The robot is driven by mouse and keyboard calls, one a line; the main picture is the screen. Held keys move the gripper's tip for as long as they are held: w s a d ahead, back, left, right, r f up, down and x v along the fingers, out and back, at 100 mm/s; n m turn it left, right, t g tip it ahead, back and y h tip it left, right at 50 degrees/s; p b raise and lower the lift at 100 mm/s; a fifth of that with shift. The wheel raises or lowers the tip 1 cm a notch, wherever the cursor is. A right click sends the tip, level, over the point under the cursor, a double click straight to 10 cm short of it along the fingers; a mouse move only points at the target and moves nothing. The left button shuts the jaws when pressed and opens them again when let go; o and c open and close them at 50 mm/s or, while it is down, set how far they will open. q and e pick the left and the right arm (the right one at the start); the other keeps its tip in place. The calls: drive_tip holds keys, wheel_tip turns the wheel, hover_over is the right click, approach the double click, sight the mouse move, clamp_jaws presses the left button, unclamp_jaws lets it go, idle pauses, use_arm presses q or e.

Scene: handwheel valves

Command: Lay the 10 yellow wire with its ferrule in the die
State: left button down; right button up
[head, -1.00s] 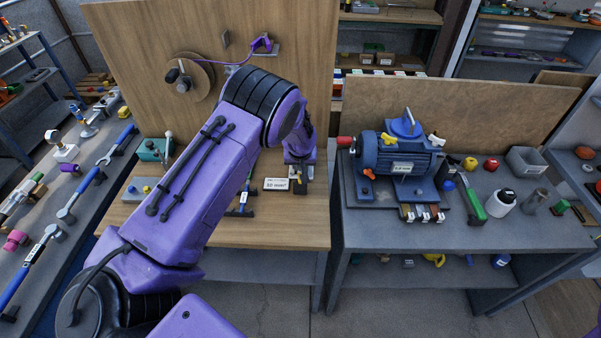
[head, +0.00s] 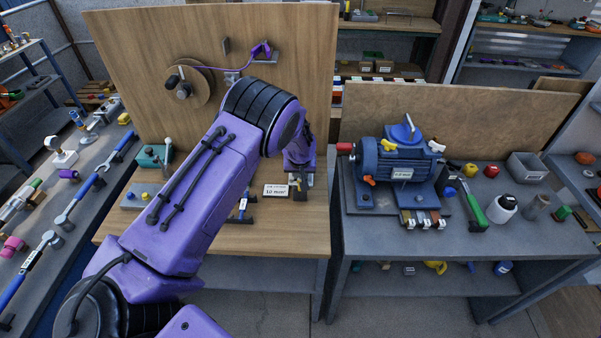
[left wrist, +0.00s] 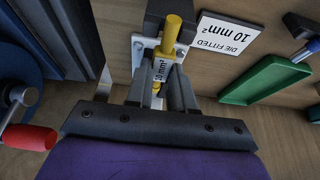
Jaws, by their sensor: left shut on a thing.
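My left gripper (left wrist: 160,98) is shut on the yellow wire (left wrist: 161,71), which carries a white 10 mm² label. The gripper also shows in the head view (head: 298,186), low over the wooden bench. The wire's thicker yellow end (left wrist: 172,33) points away from the fingers, over a pale metal plate and beside a dark block at the top edge. I cannot tell whether the ferrule lies in the die or above it; the die's opening is not clearly seen. A sign (head: 276,190) reading "die fitted 10 mm²" stands beside it, also in the left wrist view (left wrist: 227,34). My right gripper is not in view.
A green tray (left wrist: 266,79) lies on the bench past the sign. A red-handled part (left wrist: 28,137) is at the left in the wrist view. In the head view, a wooden back panel (head: 140,75) stands behind, and a blue motor (head: 405,160) sits on the bench to the right.

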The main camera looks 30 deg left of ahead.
use_arm(q)
drive_tip(key=shift+f, duration=0.45)
drive_tip(key=shift+c, duration=2.1)
unclamp_jaws()
drive_tip(key=shift+r, duration=0.1)
drive_tip(key=shift+s+d+r, duration=0.15)
drive_tip(key=shift+s+r, duration=0.05)
drive_tip(key=shift+r, duration=0.05)
drive_tip(key=p, duration=0.1)
drive_tip(key=s+d+r+p, duration=0.1)
drive_tip(key=shift+s+r+p, duration=0.15)
drive_tip(key=shift+s+p, duration=0.15)
drive_tip(key=shift+p, duration=0.05)
drive_tip(key=shift+s+d+r+p, duration=0.3)
drive_tip(key=shift+s+p, duration=0.2)
drive_tip(key=shift+p, duration=0.05)
drive_tip(key=shift+s+d+r+p, duration=0.3)
drive_tip(key=shift+s+p, duration=0.15)
drive_tip(key=shift+p, duration=0.05)
drive_tip(key=shift+s+d, duration=0.1)
drive_tip(key=shift+s, duration=0.15)
